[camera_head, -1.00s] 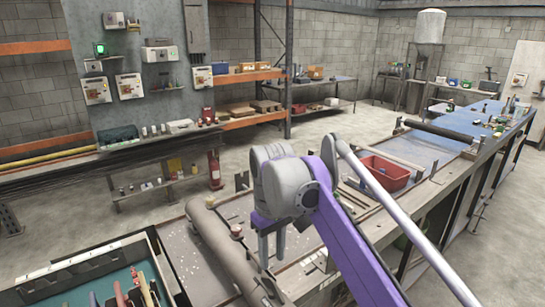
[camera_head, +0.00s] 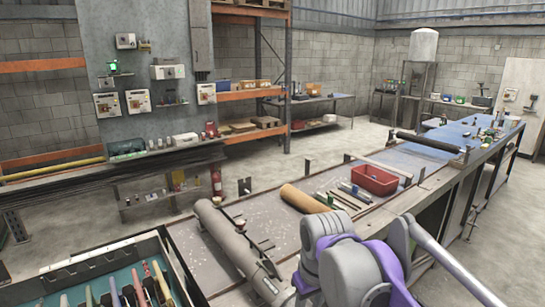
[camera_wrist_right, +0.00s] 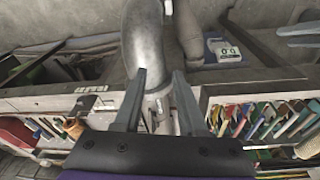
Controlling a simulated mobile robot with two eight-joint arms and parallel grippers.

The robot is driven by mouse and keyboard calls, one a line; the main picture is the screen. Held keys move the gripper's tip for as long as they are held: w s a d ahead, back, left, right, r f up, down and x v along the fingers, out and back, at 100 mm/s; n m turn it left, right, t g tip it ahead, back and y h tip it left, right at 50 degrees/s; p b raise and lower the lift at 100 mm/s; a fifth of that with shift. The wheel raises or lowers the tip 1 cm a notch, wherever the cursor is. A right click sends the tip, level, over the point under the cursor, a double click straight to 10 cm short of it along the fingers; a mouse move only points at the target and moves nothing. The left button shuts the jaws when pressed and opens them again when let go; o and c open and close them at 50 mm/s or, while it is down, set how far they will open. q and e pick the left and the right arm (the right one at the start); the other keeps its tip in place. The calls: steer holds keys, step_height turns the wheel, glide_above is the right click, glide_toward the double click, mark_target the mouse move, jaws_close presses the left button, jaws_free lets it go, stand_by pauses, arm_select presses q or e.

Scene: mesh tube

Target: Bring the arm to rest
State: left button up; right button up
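My right arm, purple and grey, shows at the bottom right of the head view, low over the front of the bench (camera_head: 285,232). Its gripper is out of the head view. In the right wrist view, the right gripper (camera_wrist_right: 158,105) has its two grey fingers apart, with nothing held between them. Two grey prongs at the right edge of the wrist view may be my left gripper (camera_wrist_right: 300,36); their state is unclear. On the bench lie a long grey tube (camera_head: 235,247) and a tan roll (camera_head: 303,198), both clear of the gripper.
A red bin (camera_head: 374,180) stands on the bench beyond the roll. A tray of tools (camera_head: 95,263) is at the lower left. Orange shelving (camera_head: 244,86) stands at the back. Open floor (camera_head: 345,140) lies behind the bench. A white device (camera_wrist_right: 224,52) shows in the wrist view.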

steer(key=s+d+f+m+t, duration=0.2)
steer(key=s+d+f, duration=0.3)
steer(key=s+f, duration=0.2)
steer(key=s+d+f+m+t, duration=0.2)
steer(key=s+d+f, duration=0.3)
steer(key=s+f, duration=0.3)
steer(key=shift+s+f+m, duration=0.3)
steer(key=shift+f+m, duration=0.1)
steer(key=shift+f, duration=0.45)
steer(key=shift+d, duration=0.1)
